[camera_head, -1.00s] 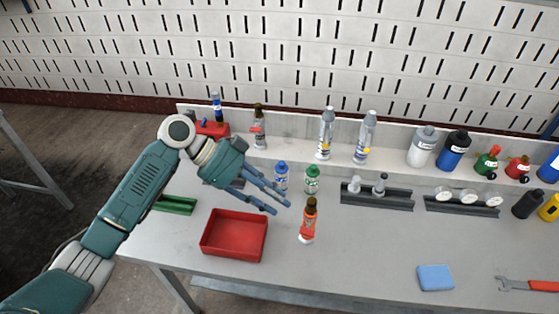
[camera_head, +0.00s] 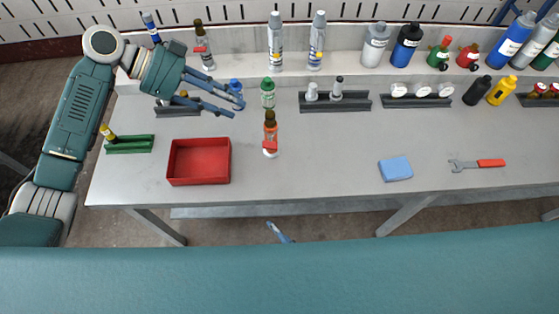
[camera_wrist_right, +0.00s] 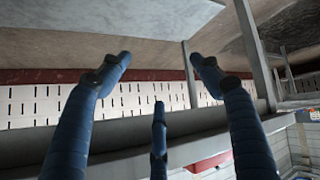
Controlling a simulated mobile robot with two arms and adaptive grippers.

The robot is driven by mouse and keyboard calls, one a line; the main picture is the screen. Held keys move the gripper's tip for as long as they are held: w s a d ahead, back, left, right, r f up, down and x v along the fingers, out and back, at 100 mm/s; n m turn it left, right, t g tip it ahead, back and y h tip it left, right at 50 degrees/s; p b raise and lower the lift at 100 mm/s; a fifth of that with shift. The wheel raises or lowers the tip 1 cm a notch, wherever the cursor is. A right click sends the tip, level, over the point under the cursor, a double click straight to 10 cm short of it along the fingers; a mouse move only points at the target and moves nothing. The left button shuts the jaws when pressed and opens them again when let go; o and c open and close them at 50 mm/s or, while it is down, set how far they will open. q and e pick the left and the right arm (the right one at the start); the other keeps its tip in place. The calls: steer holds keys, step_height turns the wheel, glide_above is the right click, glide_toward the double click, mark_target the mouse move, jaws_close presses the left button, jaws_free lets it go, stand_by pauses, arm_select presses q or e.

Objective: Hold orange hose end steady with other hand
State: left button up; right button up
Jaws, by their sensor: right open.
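No orange hose is visible. The nearest match is an upright orange bottle (camera_head: 270,135) with a dark top, on the bench in the head view. My left gripper (camera_head: 240,98) is left of it and farther back, with its blue fingers spread. The fingers partly cover a blue-capped bottle (camera_head: 236,87); I cannot tell whether they touch it. My right gripper (camera_wrist_right: 160,62) is open and empty in the right wrist view, below the bench. One of its blue fingers (camera_head: 280,232) shows in the head view in front of the bench's front edge.
A red tray (camera_head: 171,163) lies left of the orange bottle, and a green-capped bottle (camera_head: 268,93) stands behind it. A blue sponge (camera_head: 396,169) and a wrench (camera_head: 478,164) lie to the right. Bottles line the back ledge. The front middle of the bench is clear.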

mark_target(274, 139)
steer(key=w+a+r+m+t+y, duration=0.1)
steer(key=w+a+r+t, duration=0.15)
steer(key=r, duration=0.85)
steer(key=w+a+r+t+y, duration=0.15)
steer(key=w+a+r, duration=0.25)
steer(key=r, duration=0.8)
steer(key=w+d+r+m+t+h, duration=0.1)
steer(key=w+d+m+h, duration=0.5)
steer(key=w+d+m, duration=0.2)
steer(key=x, duration=0.9)
steer(key=shift+w+d+f, duration=0.15)
steer(key=shift+w+f, duration=0.05)
steer(key=shift+f, duration=0.1)
